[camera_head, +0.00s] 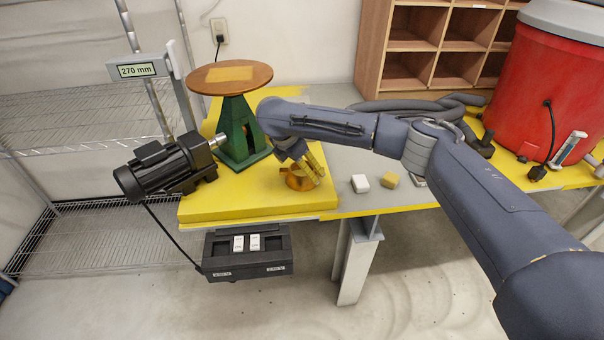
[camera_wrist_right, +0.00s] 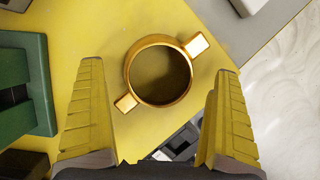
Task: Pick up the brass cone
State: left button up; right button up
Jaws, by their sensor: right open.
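The brass cone (camera_head: 297,182) stands on the yellow table top below my right gripper (camera_head: 308,170), partly hidden by its fingers. In the right wrist view the cone (camera_wrist_right: 160,90) shows from above as a round brass rim with a dark hollow inside and two flat tabs on opposite sides. My right gripper (camera_wrist_right: 158,72) is open, with one yellow ribbed finger on each side of the cone. I see gaps between the fingers and the rim; their height relative to it is hard to tell. My left gripper is not in view.
A green stand with a round brown top (camera_head: 229,77) is left of the gripper, and a black motor (camera_head: 172,167) sits further left. A white block (camera_head: 360,184) and a tan block (camera_head: 390,179) lie to the right. A grey hose (camera_head: 420,106) lies behind.

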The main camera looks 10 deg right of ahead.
jog(key=shift+x, duration=0.85)
jog(key=shift+c, duration=0.4)
jog(key=c, duration=1.5)
jog(key=shift+r, duration=0.1)
